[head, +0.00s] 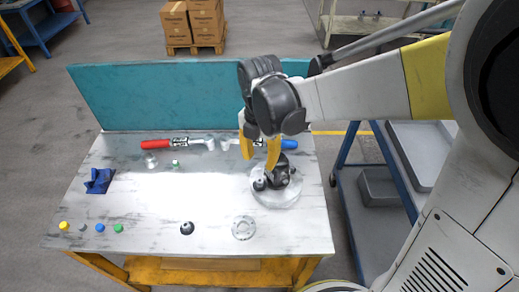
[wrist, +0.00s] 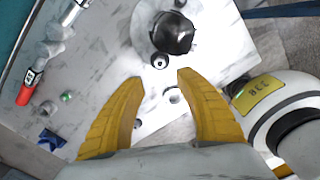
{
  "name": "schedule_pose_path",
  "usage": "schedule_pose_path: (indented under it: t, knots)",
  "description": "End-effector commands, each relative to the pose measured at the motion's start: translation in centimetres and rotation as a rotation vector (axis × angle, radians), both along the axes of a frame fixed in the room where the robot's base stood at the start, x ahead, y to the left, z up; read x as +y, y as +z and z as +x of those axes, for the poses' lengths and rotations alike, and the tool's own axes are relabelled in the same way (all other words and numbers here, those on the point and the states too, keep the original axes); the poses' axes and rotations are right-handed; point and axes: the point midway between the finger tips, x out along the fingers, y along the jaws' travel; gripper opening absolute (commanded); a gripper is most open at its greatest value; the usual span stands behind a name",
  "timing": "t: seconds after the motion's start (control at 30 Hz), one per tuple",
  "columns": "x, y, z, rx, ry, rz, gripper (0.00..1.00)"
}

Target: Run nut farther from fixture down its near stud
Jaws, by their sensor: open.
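My gripper (head: 259,157) is open, its yellow fingers pointing down over the right part of the table. In the wrist view the gap between the fingers (wrist: 160,77) looks empty. A black domed motor part (head: 281,171) sits on a pale round base (head: 277,199), just below and right of the fingers; the dome also shows ahead of them in the wrist view (wrist: 173,33). A small black round piece (head: 259,185) with a light centre is beside the dome, and in the wrist view (wrist: 160,61) lies just beyond the fingertips. I cannot clearly make out the nuts or studs.
Red-handled (head: 156,144) and blue-handled (head: 288,144) tools lie along the teal back panel (head: 165,95). A blue fixture (head: 99,181) stands at left. A black ball-like part (head: 187,228) and grey ring (head: 243,227) lie in front. The table's middle is clear.

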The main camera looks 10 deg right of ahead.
Motion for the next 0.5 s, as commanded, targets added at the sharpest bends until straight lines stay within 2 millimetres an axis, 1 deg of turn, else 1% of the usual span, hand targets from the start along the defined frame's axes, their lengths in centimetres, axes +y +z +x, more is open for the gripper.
schedule_pose_path:
  t: [0.03, 0.1, 0.2, 0.27, 0.37, 0.5]
  knots:
    - [0.0, 0.9, -0.1, 0.0, 0.0, 0.0, 0.41]
    - [0.0, 2.0, 0.0, 0.0, 0.0, 0.0, 0.41]
    - [0.0, 2.9, 0.0, 0.0, 0.0, 0.0, 0.41]
    - [0.0, 3.2, 0.1, 0.0, 0.0, 0.0, 0.41]
    - [0.1, 2.9, 0.3, 0.0, 0.0, 0.0, 0.41]
    - [0.0, 1.5, 0.2, 0.0, 0.0, 0.0, 0.41]
